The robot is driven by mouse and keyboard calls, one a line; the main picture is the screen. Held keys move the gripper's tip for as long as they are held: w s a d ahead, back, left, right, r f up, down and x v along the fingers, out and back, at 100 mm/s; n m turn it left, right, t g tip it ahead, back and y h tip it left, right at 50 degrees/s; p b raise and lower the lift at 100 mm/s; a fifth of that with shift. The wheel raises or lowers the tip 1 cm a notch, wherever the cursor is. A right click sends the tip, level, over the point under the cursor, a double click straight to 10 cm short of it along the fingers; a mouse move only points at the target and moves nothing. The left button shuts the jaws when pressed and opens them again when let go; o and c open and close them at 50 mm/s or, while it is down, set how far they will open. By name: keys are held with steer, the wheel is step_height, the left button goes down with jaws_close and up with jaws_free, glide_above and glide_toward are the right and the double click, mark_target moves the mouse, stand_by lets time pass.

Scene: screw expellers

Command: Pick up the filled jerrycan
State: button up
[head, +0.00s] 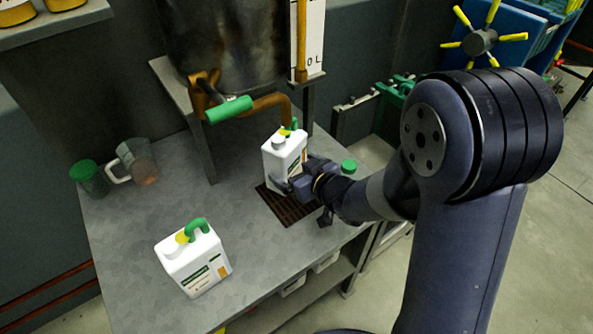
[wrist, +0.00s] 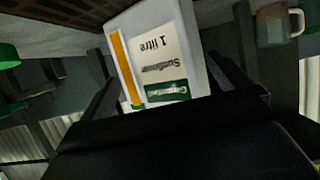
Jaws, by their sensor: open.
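A white jerrycan (head: 283,157) with a green handle stands upright on the dark drip grate (head: 288,207), below the brown spout of the tank. My gripper (head: 290,186) is open at its lower front side. In the wrist view the jerrycan (wrist: 155,60) appears upside down between the two dark fingers (wrist: 175,85), its "1 litre" label facing the camera. Whether the fingers touch it cannot be told. A second white jerrycan (head: 195,262) with a green handle and a yellow patch on top stands at the table's front left. Neither can's fill level shows.
The steel tank (head: 225,50) with a green-handled tap (head: 228,109) rises behind the grate. A green cap (head: 348,166) shows right of the gripper. The table's middle is clear.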

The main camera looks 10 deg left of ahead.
jaws_close()
stand_by(0.9)
steer(key=shift+r, duration=0.1)
stand_by(0.3)
